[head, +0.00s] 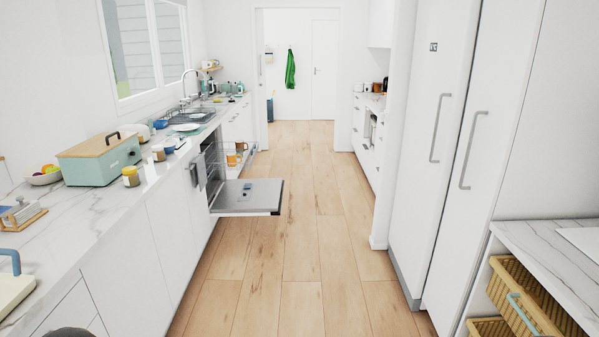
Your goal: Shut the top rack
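The dishwasher (214,165) stands in the left counter run, some way ahead of me. Its door (262,199) is folded down flat over the floor, with a small dark blue item on its inner face. The top rack (251,158) is a wire rack that sticks out of the opening above the door. An orange mug (231,159) and a brownish mug (240,147) show in it. The inside of the dishwasher and any lower rack are hidden from here. Neither of my grippers is in view.
A wooden floor aisle (305,235) runs clear to the right of the door. Tall white cabinets (440,130) line the right side. A teal bread bin (100,163) stands on the left marble counter. Wicker baskets (520,290) sit under the right counter.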

